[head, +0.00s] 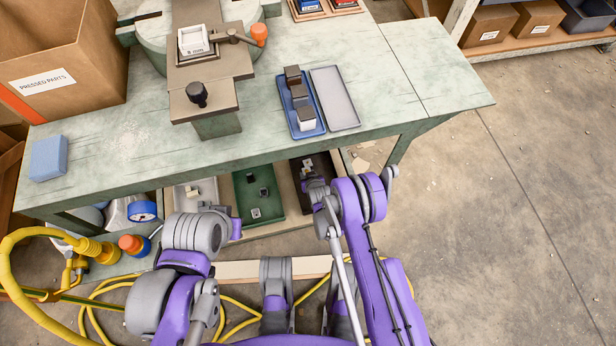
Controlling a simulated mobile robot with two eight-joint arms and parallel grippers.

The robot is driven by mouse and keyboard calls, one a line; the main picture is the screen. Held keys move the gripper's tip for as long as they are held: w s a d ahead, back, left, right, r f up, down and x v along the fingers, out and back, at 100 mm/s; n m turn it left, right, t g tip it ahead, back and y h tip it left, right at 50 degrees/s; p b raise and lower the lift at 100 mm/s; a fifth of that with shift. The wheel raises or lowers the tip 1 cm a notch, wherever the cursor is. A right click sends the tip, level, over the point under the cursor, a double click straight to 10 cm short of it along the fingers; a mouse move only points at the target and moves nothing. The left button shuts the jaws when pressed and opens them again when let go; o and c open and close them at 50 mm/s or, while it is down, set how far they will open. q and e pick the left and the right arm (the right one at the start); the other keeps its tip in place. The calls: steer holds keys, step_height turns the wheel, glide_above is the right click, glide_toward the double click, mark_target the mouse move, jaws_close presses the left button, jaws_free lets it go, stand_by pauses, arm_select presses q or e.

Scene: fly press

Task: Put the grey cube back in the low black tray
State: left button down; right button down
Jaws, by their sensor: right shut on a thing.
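The low black tray (326,163) is on the lower level under the bench, at the right end of a row of trays. My right gripper (309,174) is over the left part of this tray, pointing down and away from me. It is shut on a small light grey cube (307,162), which shows just beyond its fingers. The gripper and wrist hide part of the cube and tray, so I cannot tell whether the cube touches the tray floor. My left arm is folded at the lower left, and I cannot make out its fingers.
A green tray (243,206) and a pale tray (184,201) with small blocks stand left of the black tray. The green bench top (420,75) overhangs them. On it are a blue tray (314,131), a grey tray (336,99) and the press. Yellow hose lies lower left.

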steer(key=shift+f, duration=0.95)
steer(key=shift+f, duration=0.1)
steer(key=shift+f+b, duration=0.15)
steer(key=shift+b, duration=0.25)
steer(key=shift+c, duration=2.3)
jaws_free()
